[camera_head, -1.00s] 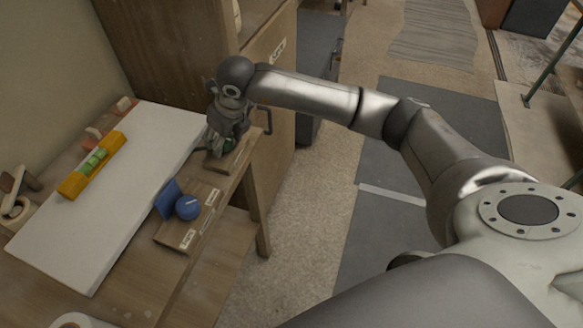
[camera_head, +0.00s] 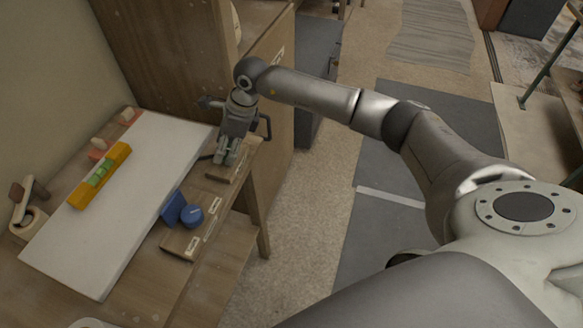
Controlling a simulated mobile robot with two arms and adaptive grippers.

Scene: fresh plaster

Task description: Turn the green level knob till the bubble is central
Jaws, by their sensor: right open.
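A yellow spirit level (camera_head: 88,192) with a green vial (camera_head: 100,174) lies on the white board (camera_head: 130,205); the bubble is too small to make out. My right gripper (camera_head: 226,157) is open and points down over the small wooden block (camera_head: 222,176) at the bench's right edge. The green knob is hidden, apparently by the gripper; I cannot tell whether the fingers touch it. My left gripper is not in view.
A blue knob (camera_head: 191,216) stands on a labelled wooden block (camera_head: 180,243) nearer me, beside a blue plate (camera_head: 172,207). A tall wooden cabinet (camera_head: 165,60) rises behind.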

